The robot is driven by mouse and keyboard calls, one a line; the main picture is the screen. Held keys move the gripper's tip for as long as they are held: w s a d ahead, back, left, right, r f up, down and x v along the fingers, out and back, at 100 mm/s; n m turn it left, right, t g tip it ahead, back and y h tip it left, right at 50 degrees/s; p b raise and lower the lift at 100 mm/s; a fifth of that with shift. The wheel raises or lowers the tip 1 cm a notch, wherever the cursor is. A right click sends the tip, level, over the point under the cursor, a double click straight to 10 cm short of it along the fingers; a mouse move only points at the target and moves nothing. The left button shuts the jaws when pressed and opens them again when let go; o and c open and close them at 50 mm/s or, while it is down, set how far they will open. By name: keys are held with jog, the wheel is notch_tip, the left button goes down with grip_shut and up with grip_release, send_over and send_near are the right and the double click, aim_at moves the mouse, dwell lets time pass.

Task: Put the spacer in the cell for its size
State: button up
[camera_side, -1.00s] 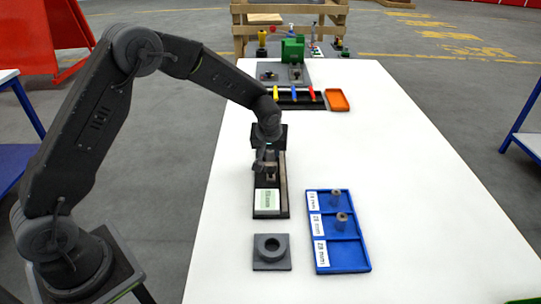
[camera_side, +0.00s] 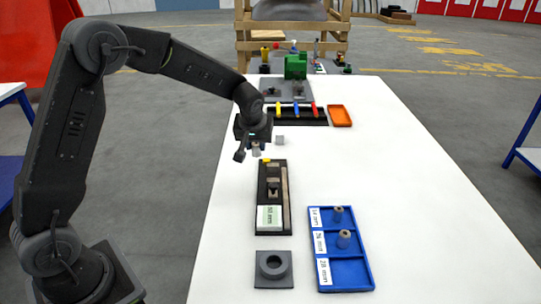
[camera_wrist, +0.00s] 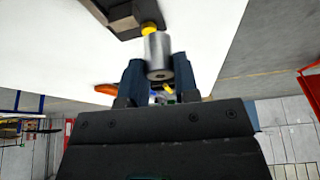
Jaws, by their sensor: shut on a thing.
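My gripper (camera_side: 254,150) is raised beyond the far end of the black measuring gauge (camera_side: 287,200). It is shut on a grey metal spacer (camera_side: 256,149), a cylinder that shows between the fingers in the wrist view (camera_wrist: 158,54). The blue tray (camera_side: 370,284) lies at the near right, with three labelled cells. The near cell (camera_side: 347,273) is empty. The gauge's pale display (camera_side: 270,217) bears a reading too small to be sure of.
A grey block with a round ring (camera_side: 273,266) sits nearest the camera. A small light-grey piece (camera_side: 279,140) stands right of my gripper. Farther back are a black rack with coloured pieces (camera_side: 297,113), an orange tray (camera_side: 340,116) and a green block (camera_side: 296,67). The table's right side is clear.

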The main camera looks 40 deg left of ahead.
jog(key=s+a+r, duration=0.4)
jog(key=a, duration=0.2)
jog(key=s+d+m+t+h, duration=0.2)
jog(key=d+m, duration=0.7)
jog(key=d, duration=2.3)
jog(key=shift+g+h, duration=0.5)
jog(key=shift+h, duration=0.2)
jog(key=s+d+f, duration=0.1)
jog(key=d+f, duration=0.1)
jog(key=d, duration=0.1)
jog(key=d+f, duration=0.2)
jog(key=d, duration=0.2)
jog(key=s+d+f, duration=0.1)
jog(key=d+f, duration=0.1)
jog(key=d, duration=0.2)
jog(key=shift+s+f, duration=0.3)
jog(key=shift+f, duration=0.1)
jog(key=shift+d+f, duration=0.25)
jog(key=shift+f, duration=1.9)
